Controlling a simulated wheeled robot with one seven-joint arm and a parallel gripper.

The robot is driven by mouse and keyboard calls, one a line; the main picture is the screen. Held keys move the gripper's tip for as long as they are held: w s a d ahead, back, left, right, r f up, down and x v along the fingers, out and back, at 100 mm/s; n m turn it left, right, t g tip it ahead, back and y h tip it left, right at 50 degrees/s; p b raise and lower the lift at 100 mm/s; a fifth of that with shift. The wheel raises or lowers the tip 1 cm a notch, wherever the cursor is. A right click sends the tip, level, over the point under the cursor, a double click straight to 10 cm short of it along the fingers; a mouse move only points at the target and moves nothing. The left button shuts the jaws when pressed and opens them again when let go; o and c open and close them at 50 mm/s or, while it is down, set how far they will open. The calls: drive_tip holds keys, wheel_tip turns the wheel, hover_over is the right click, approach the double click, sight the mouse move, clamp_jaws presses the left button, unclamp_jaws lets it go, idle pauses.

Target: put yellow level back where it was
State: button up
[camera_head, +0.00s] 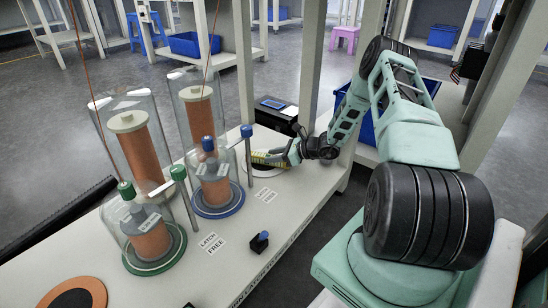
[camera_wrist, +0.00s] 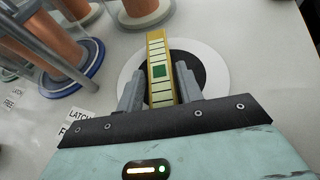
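The yellow level (camera_head: 268,159) is a slim yellow bar at the far end of the table. In the wrist view it shows a green square in its middle (camera_wrist: 159,71) and lies lengthwise between my fingers. My gripper (camera_head: 284,157) reaches in from the right, and its two grey fingers (camera_wrist: 160,84) flank the level closely, seemingly shut on it. Under the level is a white disc with a black centre (camera_wrist: 213,80). Whether the level touches the disc or hangs just above it, I cannot tell.
Left of the level stand glass cylinders with copper cores, the nearest on a blue ring base (camera_head: 218,211) and a green ring base (camera_head: 154,262). Latch/free labels (camera_head: 211,243) and a small blue-topped knob (camera_head: 260,241) are on the table. A black box (camera_head: 275,113) stands behind.

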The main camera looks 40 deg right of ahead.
drive_tip(key=shift+o, duration=0.9)
drive_tip(key=shift+s+d+r, duration=0.2)
drive_tip(key=shift+s, duration=0.05)
drive_tip(key=p+v, duration=0.5)
drive_tip(key=v, duration=0.5)
drive_tip(key=shift+s+d+p, duration=0.1)
drive_tip(key=shift+d+p, duration=0.05)
drive_tip(key=shift+p, duration=0.25)
drive_tip(key=shift+s+d+r, duration=0.1)
drive_tip(key=shift+s+d, duration=0.1)
drive_tip(key=shift+s, duration=0.25)
